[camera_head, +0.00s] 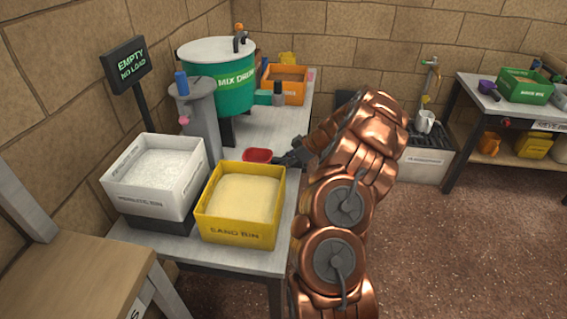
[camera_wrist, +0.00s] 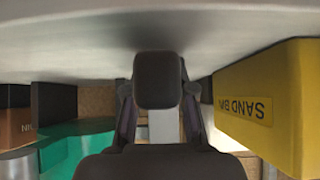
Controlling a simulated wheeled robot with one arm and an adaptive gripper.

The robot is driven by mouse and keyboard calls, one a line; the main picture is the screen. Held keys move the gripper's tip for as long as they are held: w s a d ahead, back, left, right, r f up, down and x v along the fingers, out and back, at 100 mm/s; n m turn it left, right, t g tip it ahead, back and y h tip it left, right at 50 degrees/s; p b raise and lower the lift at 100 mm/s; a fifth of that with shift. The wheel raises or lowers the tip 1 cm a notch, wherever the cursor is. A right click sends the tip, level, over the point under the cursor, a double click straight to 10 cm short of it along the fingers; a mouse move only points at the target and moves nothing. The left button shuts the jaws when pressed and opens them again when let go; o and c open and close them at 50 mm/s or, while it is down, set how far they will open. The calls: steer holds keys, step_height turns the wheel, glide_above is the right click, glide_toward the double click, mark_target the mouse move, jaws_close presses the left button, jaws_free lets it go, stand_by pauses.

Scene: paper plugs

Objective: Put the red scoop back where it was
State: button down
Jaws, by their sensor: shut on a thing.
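The red scoop (camera_head: 257,155) is in the head view, behind the yellow sand bin (camera_head: 240,205) and to the right of the grey post. My gripper (camera_head: 284,159) is at its right side, shut on the scoop's handle, with the handle mostly hidden by the fingers. I cannot tell whether the scoop touches the table. In the wrist view, which is upside down, my gripper (camera_wrist: 157,85) is close to the grey table surface (camera_wrist: 240,25). The sand bin (camera_wrist: 255,105) stands at the right there; the red bowl of the scoop does not show.
A white bin (camera_head: 155,180) of pale powder stands left of the sand bin. The green mix drum (camera_head: 220,80), a grey post (camera_head: 200,115) and an orange bin (camera_head: 285,85) stand farther back. The table's right edge runs beneath my arm. A second table (camera_head: 510,108) is at far right.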

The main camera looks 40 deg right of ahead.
steer(key=shift+f, duration=0.1)
steer(key=c, duration=1)
jaws_free()
steer(key=shift+s+d+r, duration=0.1)
steer(key=shift+r, duration=0.2)
steer(key=v, duration=1.1)
steer(key=shift+s+r+b, duration=0.25)
steer(key=shift+b, duration=0.05)
